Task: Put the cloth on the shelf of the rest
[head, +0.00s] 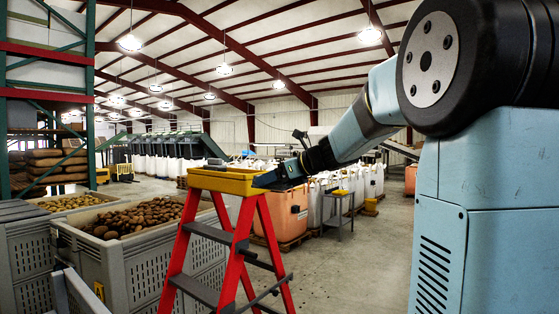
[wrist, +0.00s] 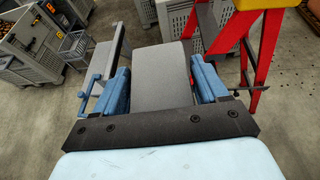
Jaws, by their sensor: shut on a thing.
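My gripper (wrist: 160,80) has its two blue fingers on either side of a flat, plain grey piece (wrist: 160,75), which I take to be the cloth. It fills the space between the fingers and stretches away beyond them. In the head view my gripper (head: 270,180) is small and dark, at the right end of a stepladder's yellow top, and the cloth cannot be made out. I cannot tell for sure which thing is the rest. A grey bar with a blue handle (wrist: 88,92) stands left of my gripper in the wrist view.
The red stepladder (head: 183,250) with its yellow top (head: 222,180) stands close to my gripper. Grey crates of potatoes (head: 125,265) stand at left. An orange bin (head: 290,215) and a small grey table (head: 338,222) are behind. Concrete floor is free at centre right.

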